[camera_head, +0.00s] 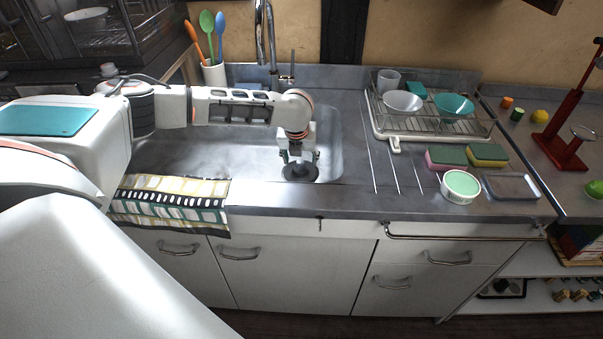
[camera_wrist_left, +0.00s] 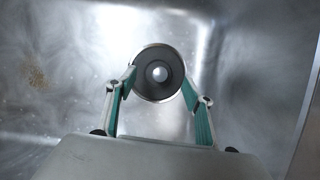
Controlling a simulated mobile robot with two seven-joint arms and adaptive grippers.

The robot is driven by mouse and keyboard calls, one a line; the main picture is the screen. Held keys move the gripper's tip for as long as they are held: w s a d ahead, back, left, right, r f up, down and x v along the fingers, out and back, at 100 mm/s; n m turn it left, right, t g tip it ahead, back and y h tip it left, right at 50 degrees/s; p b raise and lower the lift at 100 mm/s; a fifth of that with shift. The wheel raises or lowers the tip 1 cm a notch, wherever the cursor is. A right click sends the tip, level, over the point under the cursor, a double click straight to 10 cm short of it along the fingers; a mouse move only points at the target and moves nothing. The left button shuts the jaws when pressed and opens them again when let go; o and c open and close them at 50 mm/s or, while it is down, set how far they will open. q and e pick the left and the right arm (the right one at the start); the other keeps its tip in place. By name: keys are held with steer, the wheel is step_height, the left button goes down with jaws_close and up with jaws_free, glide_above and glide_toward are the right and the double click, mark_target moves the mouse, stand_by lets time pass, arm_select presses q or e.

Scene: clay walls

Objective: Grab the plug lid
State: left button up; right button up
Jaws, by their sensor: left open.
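The plug lid (camera_head: 300,173) is a dark round disc at the bottom of the sink, near its front side. In the left wrist view the plug lid (camera_wrist_left: 147,88) shows as a grey ring with a bright round centre. My left gripper (camera_head: 301,157) points down into the sink, over the lid. In the wrist view my left gripper (camera_wrist_left: 158,84) is open, with its green-padded fingers on either side of the lid and nothing between them held. I cannot tell whether the fingers touch the lid. My right gripper is not in view.
The metal sink (camera_head: 333,130) surrounds the gripper with its walls. The faucet (camera_head: 266,40) stands behind it. A patterned towel (camera_head: 172,203) hangs over the front left edge. A dish rack (camera_head: 430,115) with bowls stands on the right.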

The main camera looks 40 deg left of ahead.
mark_target(300, 162)
arm_select(q)
steer(key=x, duration=0.2)
steer(key=b+x, duration=0.1)
steer(key=x, duration=0.1)
steer(key=shift+s+f, duration=0.2)
steer(key=shift+w+a+f+b, duration=0.1)
steer(key=shift+w+f+b, duration=0.1)
steer(key=shift+b, duration=0.15)
steer(key=shift+r, duration=0.25)
steer(key=c, duration=1.2)
steer(key=shift+c, duration=0.2)
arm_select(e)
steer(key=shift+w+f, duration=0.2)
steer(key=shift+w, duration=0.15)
